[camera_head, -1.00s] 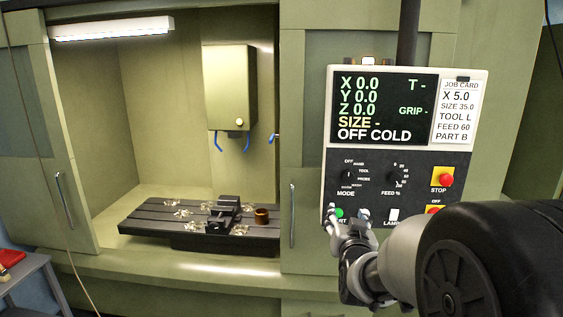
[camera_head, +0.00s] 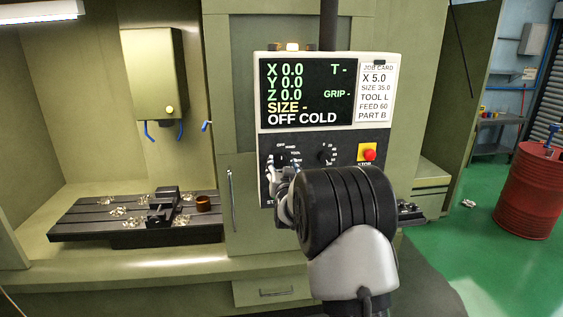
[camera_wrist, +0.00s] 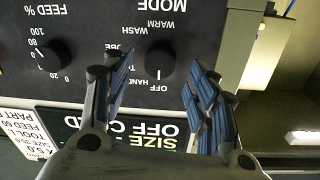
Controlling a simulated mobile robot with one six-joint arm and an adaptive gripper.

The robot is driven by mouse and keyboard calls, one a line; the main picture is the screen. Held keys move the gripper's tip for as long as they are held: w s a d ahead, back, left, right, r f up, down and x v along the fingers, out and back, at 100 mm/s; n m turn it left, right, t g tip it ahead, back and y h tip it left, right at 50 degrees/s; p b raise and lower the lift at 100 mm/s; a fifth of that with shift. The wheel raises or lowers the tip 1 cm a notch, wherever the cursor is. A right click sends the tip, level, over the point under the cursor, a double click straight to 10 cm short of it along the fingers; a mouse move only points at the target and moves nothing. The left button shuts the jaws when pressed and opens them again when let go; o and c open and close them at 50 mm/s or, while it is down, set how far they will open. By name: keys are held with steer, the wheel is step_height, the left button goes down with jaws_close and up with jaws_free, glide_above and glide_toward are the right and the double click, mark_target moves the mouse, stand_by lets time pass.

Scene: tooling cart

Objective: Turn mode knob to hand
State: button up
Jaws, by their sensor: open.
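The mode knob (camera_wrist: 160,60) is a round black knob on the dark panel, shown upside down in the wrist view. OFF, HAND, WARM and WASH labels show around it. A pale mark on it appears to face OFF. My gripper (camera_wrist: 159,64) is open, with one finger on each side of the knob; I cannot tell whether they touch it. In the head view my gripper (camera_head: 277,179) is at the mode dial and hides much of it. The screen (camera_head: 307,97) reads OFF COLD.
The feed knob (camera_head: 326,154) is to the right of the mode dial, and the red stop button (camera_head: 368,154) is farther right. The job card (camera_head: 376,93) is beside the screen. A vise (camera_head: 163,203) stands on the machine table to the left.

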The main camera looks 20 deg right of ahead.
mark_target(281, 160)
steer(key=shift+x, duration=1.45)
steer(key=shift+c, duration=0.5)
steer(key=c, duration=1)
